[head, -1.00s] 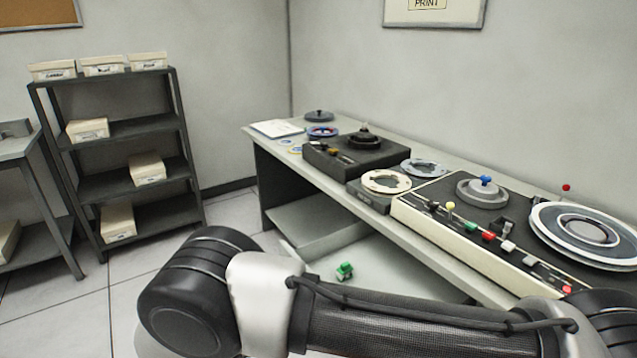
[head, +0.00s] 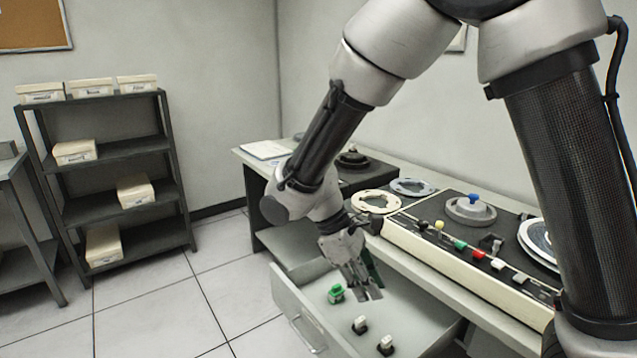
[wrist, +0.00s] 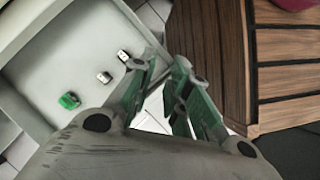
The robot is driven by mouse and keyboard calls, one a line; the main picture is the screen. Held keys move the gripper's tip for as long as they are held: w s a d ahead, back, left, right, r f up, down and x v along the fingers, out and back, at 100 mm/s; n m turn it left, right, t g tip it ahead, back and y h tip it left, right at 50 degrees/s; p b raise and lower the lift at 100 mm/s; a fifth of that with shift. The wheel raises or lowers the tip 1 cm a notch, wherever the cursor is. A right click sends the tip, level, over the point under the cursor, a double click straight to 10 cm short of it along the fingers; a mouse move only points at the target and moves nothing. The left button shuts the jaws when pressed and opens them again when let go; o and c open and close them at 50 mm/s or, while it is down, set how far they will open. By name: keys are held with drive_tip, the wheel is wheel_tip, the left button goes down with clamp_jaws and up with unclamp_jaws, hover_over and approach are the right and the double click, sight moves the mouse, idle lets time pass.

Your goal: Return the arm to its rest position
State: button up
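My gripper (head: 370,296) hangs from my bent arm over the open drawer, pointing down. In the wrist view its two green-padded fingers (wrist: 167,62) stand apart with nothing between them, so it is open and empty. The drawer (head: 296,304) is pulled out below the desk. A green piece (head: 336,293) lies in it just left of the gripper. Two white-topped pieces (head: 360,325) (head: 386,345) are nearer its front. The drawer also shows in the wrist view (wrist: 75,65), with the green piece (wrist: 69,101) inside.
The desk (head: 411,251) carries a console (head: 436,246) with coloured knobs and several reels. A grey shelf (head: 122,206) with boxes stands at the left. The tiled floor (head: 160,295) between shelf and drawer is clear. My upper arm hides part of the desk's right side.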

drive_tip(key=s+d+r+m+t+y, duration=0.2)
drive_tip(key=d+r+m, duration=0.5)
drive_tip(key=d, duration=0.6)
drive_tip(key=s+d+r+m+t+y, duration=0.3)
drive_tip(key=s+d+r+m, duration=0.3)
drive_tip(key=d+r, duration=0.5)
drive_tip(key=s+d+t, duration=0.1)
drive_tip(key=d, duration=0.2)
drive_tip(key=shift+r+m, duration=0.25)
drive_tip(key=shift+m, duration=0.15)
